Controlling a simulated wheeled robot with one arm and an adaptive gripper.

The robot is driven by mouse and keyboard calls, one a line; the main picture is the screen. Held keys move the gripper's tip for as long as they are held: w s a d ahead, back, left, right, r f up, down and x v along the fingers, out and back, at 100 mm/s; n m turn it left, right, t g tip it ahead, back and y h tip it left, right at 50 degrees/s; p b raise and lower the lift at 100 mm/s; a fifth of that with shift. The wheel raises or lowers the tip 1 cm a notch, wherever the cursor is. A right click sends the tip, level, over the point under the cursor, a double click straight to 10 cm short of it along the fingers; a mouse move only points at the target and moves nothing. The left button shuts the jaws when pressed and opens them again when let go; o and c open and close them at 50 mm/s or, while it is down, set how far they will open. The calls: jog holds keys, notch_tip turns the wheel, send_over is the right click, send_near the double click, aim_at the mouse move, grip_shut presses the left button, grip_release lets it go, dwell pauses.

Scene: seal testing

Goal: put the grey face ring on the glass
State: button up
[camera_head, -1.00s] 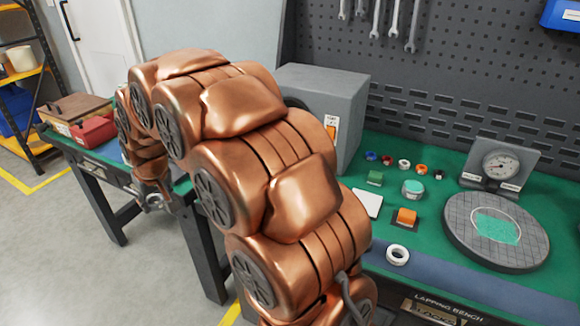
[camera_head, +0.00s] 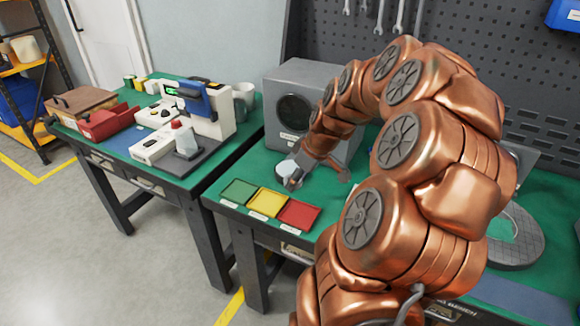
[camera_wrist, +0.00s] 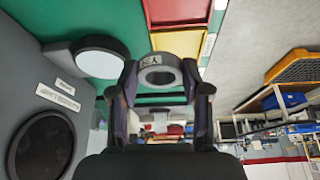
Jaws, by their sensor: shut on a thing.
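The grey face ring (camera_wrist: 177,66) is held between the two fingers of my gripper (camera_wrist: 160,80) in the wrist view. It has a dark mark on its upper part and an open middle. The glass seems to be the pale round disc (camera_wrist: 101,58) on a grey body, left of the ring and apart from it. In the head view it shows as a pale round piece (camera_head: 286,169) on the green bench, close to the left of my gripper (camera_head: 316,172). The ring cannot be made out in the head view.
A grey box with a dark round opening (camera_head: 293,112) stands just behind the glass. Green (camera_head: 238,191), yellow (camera_head: 266,201) and red (camera_head: 298,213) trays lie at the bench's front edge. A second table with instruments (camera_head: 190,135) stands left, across a gap.

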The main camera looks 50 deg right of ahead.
jog(key=s+d, duration=0.3)
jog(key=s, duration=0.2)
jog(key=p, duration=0.5)
send_over(290, 169)
jog(key=s, duration=0.1)
jog(key=shift+s+d+f+n, duration=0.2)
jog(key=shift+f+n, duration=0.2)
jog(key=shift+f, duration=0.1)
jog(key=shift+w+f, duration=0.1)
jog(key=shift+w, duration=0.1)
notch_tip(290, 169, down, 3)
jog(key=shift+r+p, duration=0.1)
jog(key=shift+p, duration=0.45)
jog(key=shift+f, duration=0.3)
jog(key=shift+f, duration=0.15)
jog(key=o, duration=1.2)
